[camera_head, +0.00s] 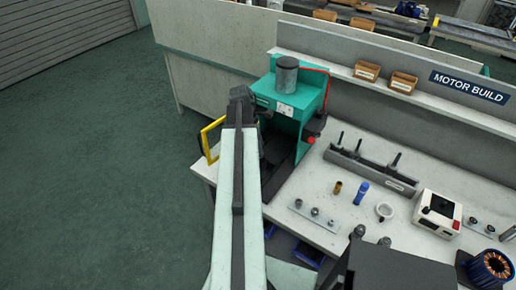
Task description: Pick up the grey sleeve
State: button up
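I cannot clearly pick out the grey sleeve. Small grey round parts (315,212) stand on a pale plate in the middle of the bench. Two darker grey parts (358,231) show near the bench's front, partly close to a dark block at the bottom. My arm reaches up from the bottom of the picture, and its dark end, my gripper (242,98), is left of the green press (308,92). The fingers are too small and hidden to show whether they are open or hold anything.
A brass-coloured sleeve (338,187), a blue bottle (361,193) and a pale ring (384,211) stand on the bench (300,190). A grey rack (370,170) with upright pins is behind them. A white box (438,212) and copper-wound stator (491,265) are right. Open floor lies left.

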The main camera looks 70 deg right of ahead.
grip_shut()
notch_tip(320, 180, up, 10)
jog(key=p, duration=1)
jog(key=shift+r, duration=0.15)
